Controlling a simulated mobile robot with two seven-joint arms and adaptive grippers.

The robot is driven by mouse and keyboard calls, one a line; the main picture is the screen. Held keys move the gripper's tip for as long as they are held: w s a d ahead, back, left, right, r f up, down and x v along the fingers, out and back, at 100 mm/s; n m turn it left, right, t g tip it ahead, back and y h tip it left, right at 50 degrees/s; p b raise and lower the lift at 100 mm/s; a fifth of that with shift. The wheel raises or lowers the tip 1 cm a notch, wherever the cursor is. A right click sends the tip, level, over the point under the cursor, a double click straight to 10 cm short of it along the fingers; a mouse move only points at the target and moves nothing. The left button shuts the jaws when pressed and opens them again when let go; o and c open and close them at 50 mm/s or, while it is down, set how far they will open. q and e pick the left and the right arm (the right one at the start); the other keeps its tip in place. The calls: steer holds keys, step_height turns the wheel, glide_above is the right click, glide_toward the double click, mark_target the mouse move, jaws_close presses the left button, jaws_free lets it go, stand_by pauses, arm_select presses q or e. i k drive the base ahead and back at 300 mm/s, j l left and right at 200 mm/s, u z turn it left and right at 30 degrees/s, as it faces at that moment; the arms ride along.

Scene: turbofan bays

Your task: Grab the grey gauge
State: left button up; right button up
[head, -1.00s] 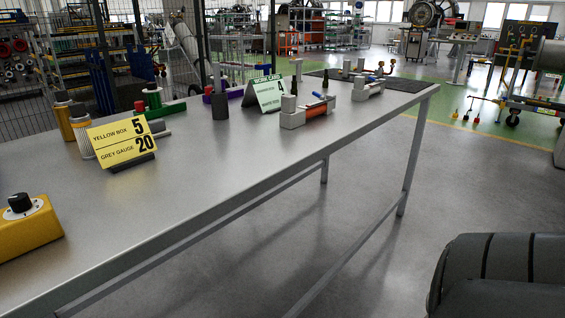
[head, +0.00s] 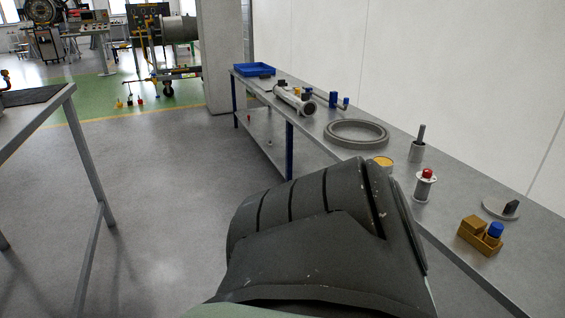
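I cannot tell which thing is the grey gauge. A silver flanged piece with a red knob (head: 425,184) stands nearer the front edge. Neither gripper shows. A large dark arm link of mine fills the lower middle and hides part of the bench's front edge.
The workbench (head: 460,190) runs along a white wall. It bears a large grey ring (head: 356,133), a yellow-topped can (head: 382,163), a brown block with a blue cap (head: 481,234), a silver tube (head: 294,99) and a blue tray (head: 254,70). Another table (head: 62,100) stands left; open floor lies between.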

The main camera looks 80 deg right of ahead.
mark_target(420, 195)
steer(key=z, duration=3.65)
steer(key=j+z, duration=0.2)
steer(key=z, duration=0.25)
steer(key=i+j+z, duration=0.1)
steer(key=z, duration=0.3)
steer(key=j+z, duration=0.3)
steer(key=z, duration=0.15)
